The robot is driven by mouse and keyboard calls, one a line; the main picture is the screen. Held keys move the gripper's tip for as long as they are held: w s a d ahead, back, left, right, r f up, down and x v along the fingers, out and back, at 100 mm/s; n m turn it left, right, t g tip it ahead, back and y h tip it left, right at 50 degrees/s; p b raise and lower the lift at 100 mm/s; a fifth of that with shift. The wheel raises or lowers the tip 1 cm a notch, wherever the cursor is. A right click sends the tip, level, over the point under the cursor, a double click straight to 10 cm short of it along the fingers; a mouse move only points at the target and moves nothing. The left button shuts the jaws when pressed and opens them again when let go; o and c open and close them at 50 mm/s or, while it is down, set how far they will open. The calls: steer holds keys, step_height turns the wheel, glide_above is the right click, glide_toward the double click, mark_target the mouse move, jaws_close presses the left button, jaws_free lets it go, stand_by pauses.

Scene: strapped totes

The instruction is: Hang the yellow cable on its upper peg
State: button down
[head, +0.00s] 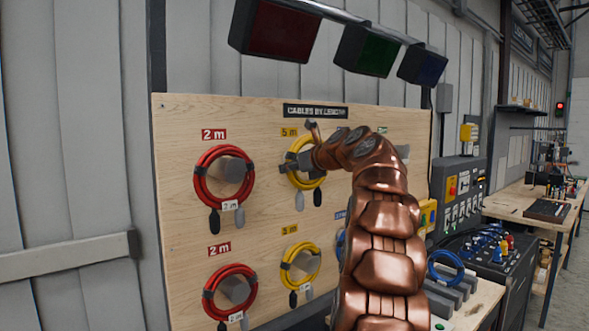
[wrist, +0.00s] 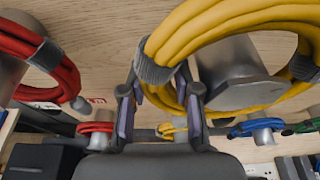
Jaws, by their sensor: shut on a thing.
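The yellow cable (head: 294,178) is a coil at the upper yellow place of the board, below a "5 m" label. It also shows large in the wrist view (wrist: 225,22), with grey straps around it. My gripper (head: 303,161) is shut on the coil; in the wrist view its two fingers (wrist: 160,98) stand on either side of a strand. The thick grey upper peg (wrist: 235,75) shows inside the coil's loop in the wrist view. I cannot tell whether the coil's weight rests on the peg. My arm and gripper hide part of the coil in the head view.
Red coils hang on pegs at the left, upper (head: 201,187) and lower (head: 209,293). Another yellow coil (head: 286,270) hangs below. My arm covers the board's right part. A workbench with a blue coil (head: 434,268) stands at the right. Lamp boxes (head: 280,32) hang above.

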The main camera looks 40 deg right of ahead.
steer(key=shift+x, duration=1.7)
steer(key=shift+f, duration=0.2)
